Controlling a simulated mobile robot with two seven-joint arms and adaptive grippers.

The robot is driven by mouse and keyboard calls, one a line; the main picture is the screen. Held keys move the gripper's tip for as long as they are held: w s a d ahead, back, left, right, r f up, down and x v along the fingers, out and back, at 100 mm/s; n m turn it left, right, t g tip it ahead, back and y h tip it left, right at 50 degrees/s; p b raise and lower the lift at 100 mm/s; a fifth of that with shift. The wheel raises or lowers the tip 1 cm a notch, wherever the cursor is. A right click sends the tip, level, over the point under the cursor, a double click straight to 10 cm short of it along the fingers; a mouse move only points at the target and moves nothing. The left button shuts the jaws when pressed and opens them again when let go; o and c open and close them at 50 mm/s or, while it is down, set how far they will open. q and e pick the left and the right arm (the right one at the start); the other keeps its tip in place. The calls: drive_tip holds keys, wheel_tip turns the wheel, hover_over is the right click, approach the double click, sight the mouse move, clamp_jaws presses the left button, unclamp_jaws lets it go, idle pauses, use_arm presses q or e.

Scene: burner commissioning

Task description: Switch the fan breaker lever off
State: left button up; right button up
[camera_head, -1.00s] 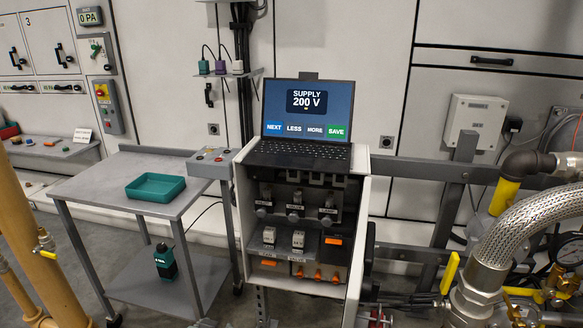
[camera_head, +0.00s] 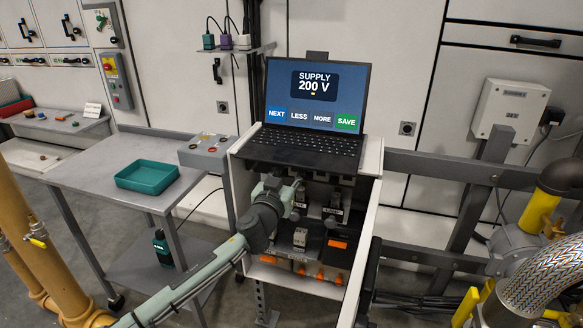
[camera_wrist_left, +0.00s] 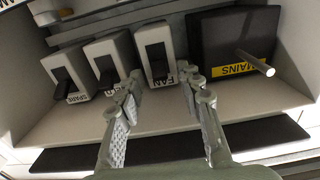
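The fan breaker (camera_wrist_left: 155,52) is a white block with a dark slot and a FAN label, in the upper middle of the left wrist view. Its dark lever (camera_wrist_left: 160,68) lies between my left gripper's fingertips, with clear space visible on both sides. My left gripper (camera_wrist_left: 161,80) is open and points at the breaker; I cannot tell whether either finger touches it. In the head view my left gripper (camera_head: 283,188) reaches into the cabinet under the laptop, and my arm hides part of the front there. My right gripper is in neither view.
Other white breakers stand left of the fan breaker, including the spare breaker (camera_wrist_left: 67,75). The black mains switch (camera_wrist_left: 235,45) with a metal rod is close on the right. A laptop (camera_head: 305,145) stands on the cabinet. A side table (camera_head: 90,175) carries a green tray (camera_head: 147,182).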

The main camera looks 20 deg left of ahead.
use_arm(q)
drive_tip(key=shift+w, duration=0.4)
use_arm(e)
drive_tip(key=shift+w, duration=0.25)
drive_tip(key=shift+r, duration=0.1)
use_arm(q)
clamp_jaws()
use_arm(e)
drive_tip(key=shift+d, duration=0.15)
use_arm(q)
drive_tip(key=shift+f, duration=0.1)
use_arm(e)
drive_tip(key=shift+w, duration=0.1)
